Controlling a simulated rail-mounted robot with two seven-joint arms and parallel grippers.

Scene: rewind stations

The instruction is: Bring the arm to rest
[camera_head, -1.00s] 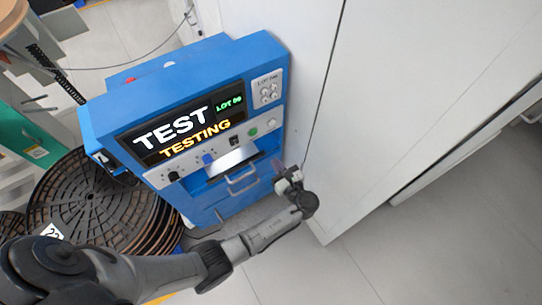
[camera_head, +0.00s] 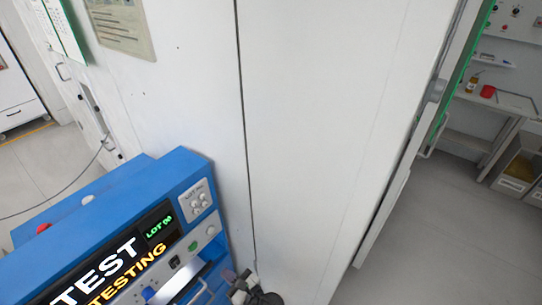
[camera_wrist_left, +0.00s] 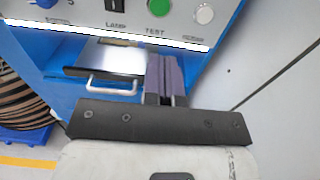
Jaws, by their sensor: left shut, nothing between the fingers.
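My left gripper (camera_head: 232,276) shows at the bottom edge of the head view, close to the front of the blue test machine (camera_head: 185,170). Most of my left arm is cut off below the frame. In the left wrist view the fingers (camera_wrist_left: 166,78) are together with nothing between them. They point at the machine's front, just right of the drawer handle (camera_wrist_left: 112,88); I cannot tell whether they touch the machine. My right gripper is in neither view.
The machine's screen (camera_head: 115,262) reads TEST, TESTING. A tall white cabinet (camera_head: 320,130) stands right beside it. At the far right is a bench (camera_head: 510,105) with a red cup (camera_head: 488,91) and a bottle. Grey floor (camera_head: 440,225) lies clear before it.

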